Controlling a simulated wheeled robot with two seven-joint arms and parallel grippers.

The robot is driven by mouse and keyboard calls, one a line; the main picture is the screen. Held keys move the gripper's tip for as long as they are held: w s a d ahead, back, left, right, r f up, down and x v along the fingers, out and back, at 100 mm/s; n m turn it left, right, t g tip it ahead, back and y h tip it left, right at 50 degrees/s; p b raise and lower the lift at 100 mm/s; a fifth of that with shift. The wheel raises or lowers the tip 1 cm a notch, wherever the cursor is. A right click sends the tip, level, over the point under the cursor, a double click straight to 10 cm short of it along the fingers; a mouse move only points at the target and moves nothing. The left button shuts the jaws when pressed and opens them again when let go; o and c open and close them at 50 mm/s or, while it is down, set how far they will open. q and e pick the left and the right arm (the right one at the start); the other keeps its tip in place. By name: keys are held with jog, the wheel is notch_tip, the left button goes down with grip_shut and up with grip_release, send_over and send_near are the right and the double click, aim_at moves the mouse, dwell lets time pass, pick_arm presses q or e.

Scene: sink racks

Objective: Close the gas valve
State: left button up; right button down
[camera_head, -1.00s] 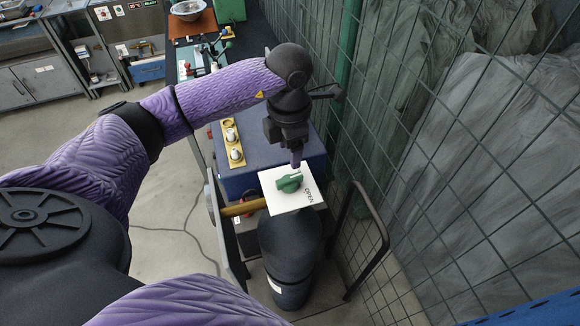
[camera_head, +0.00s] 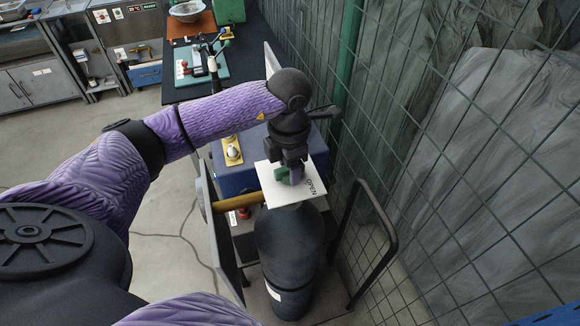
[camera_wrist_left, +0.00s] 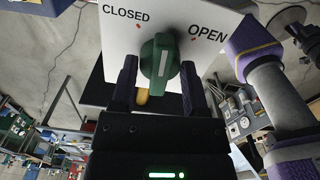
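The gas valve is a green knob (camera_head: 282,174) on a square white plate (camera_head: 272,193). In the left wrist view the knob (camera_wrist_left: 158,64) carries a white line, and the plate (camera_wrist_left: 120,38) reads CLOSED at upper left and OPEN at upper right, each with a red mark. The knob's upper end lies between the two marks. My left gripper (camera_head: 290,172) is over the plate, its fingers pointing down at it. In the left wrist view its fingers (camera_wrist_left: 160,82) are apart, one on each side of the knob; contact is unclear. My right gripper is out of view.
A dark gas cylinder (camera_head: 288,240) stands below the plate. A yellow pipe (camera_head: 238,201) runs left from near the plate. A blue box (camera_head: 235,175) is behind. A wire mesh fence (camera_head: 440,150) and black rail (camera_head: 385,230) are close on the right.

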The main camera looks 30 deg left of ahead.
pick_arm(q)
grip_shut()
jog(key=shift+r+n+p, duration=0.1)
jog(key=shift+n+p, duration=0.3)
jog(key=shift+n, duration=0.7)
jog(key=n+p, duration=0.1)
jog(key=n, duration=0.3)
jog(key=shift+n, duration=0.4)
jog(key=shift+o, duration=2)
grip_release()
notch_tip(320, 180, up, 5)
jog(key=p, duration=0.4)
